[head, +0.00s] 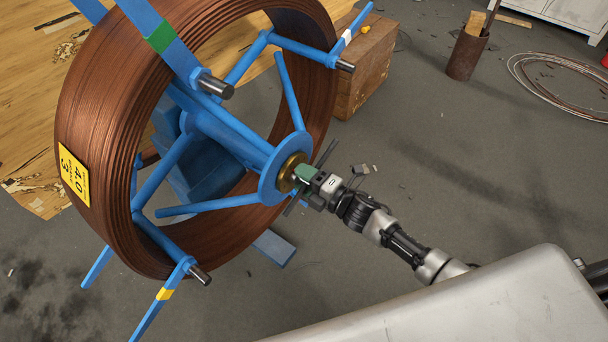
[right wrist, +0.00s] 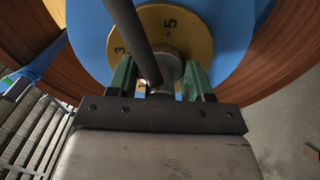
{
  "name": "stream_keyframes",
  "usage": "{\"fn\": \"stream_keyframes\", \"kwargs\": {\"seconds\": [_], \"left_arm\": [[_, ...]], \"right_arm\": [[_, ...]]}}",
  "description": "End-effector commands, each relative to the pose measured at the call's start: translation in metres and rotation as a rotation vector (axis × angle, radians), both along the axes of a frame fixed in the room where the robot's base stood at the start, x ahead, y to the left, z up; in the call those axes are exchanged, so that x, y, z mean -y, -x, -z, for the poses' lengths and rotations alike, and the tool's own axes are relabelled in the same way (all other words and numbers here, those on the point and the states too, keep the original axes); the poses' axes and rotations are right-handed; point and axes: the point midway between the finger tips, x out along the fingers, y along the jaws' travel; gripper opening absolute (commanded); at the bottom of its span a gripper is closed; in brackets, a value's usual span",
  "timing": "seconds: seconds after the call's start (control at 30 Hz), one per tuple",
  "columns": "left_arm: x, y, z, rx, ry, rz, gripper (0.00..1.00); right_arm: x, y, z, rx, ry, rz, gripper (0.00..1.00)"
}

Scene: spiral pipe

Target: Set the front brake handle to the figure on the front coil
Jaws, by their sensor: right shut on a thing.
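A large copper coil (head: 105,100) hangs on a blue reel frame. A yellow label (head: 73,174) on its rim shows sideways black print that reads like 40 and 3, with smaller print too fine to read. At the hub, a brass dial (head: 291,172) sits on a blue disc. In the right wrist view, the dial (right wrist: 200,42) shows a 3 at left and a 5 near the top. A dark handle bar (right wrist: 134,35) crosses in front of it. My right gripper (head: 305,175) is shut on the handle's hub, green fingers on either side (right wrist: 160,82). My left gripper is out of view.
Blue spokes with metal rod ends (head: 215,87) surround the hub. A wooden crate (head: 367,65) stands behind the coil. A rusty bin (head: 466,54) and a loose wire coil (head: 560,85) are at the upper right. The grey floor between is mostly clear.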

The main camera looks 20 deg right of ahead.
Motion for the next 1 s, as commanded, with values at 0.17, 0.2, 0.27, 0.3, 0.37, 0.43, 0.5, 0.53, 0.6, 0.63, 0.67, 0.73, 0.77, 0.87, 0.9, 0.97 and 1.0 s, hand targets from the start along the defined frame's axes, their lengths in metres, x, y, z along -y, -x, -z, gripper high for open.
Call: {"fn": "stream_keyframes", "kwargs": {"seconds": [0.17,0.2,0.27,0.3,0.37,0.43,0.5,0.53,0.6,0.63,0.67,0.73,0.77,0.87,0.9,0.97,1.0], "left_arm": [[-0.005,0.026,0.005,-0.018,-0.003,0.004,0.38],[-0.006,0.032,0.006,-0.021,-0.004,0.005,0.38],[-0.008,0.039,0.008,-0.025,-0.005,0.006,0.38],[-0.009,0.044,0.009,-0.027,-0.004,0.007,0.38],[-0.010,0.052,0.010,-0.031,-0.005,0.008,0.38],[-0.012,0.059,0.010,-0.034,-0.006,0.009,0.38],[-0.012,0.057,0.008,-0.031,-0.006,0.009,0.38],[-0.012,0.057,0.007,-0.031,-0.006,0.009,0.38],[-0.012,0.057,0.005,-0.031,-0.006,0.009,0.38],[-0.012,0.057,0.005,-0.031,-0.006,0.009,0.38],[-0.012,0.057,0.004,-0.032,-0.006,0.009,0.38],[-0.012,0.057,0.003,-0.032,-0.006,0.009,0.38],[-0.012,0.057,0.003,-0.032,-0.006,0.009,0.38],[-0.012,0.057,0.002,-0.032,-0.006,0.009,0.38],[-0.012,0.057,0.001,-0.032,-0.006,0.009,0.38],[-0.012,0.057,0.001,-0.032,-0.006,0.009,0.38],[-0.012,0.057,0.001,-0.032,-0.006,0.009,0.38]], "right_arm": [[0.000,0.000,-0.002,-0.104,-0.132,0.001,0.08],[0.000,0.000,-0.002,-0.127,-0.161,0.001,0.08],[0.000,0.000,-0.002,-0.161,-0.205,0.001,0.08],[0.000,0.000,-0.002,-0.182,-0.233,0.001,0.08],[0.000,0.000,-0.002,-0.214,-0.274,0.001,0.08],[0.000,0.000,-0.002,-0.250,-0.319,0.001,0.08],[0.000,0.000,-0.002,-0.283,-0.360,0.001,0.08],[0.000,0.000,-0.002,-0.295,-0.376,0.001,0.08],[0.000,0.000,-0.001,-0.322,-0.412,0.001,0.08],[0.000,0.000,-0.001,-0.333,-0.427,0.001,0.08],[0.000,0.000,-0.001,-0.343,-0.438,0.001,0.08],[0.000,0.000,-0.001,-0.364,-0.466,0.001,0.08],[0.000,0.000,-0.001,-0.371,-0.475,0.001,0.08],[0.000,0.000,-0.001,-0.392,-0.503,0.000,0.08],[0.000,0.000,-0.001,-0.398,-0.510,0.000,0.08],[0.000,0.000,-0.001,-0.406,-0.520,-0.001,0.08],[0.000,0.000,0.000,-0.410,-0.526,-0.001,0.08]]}}
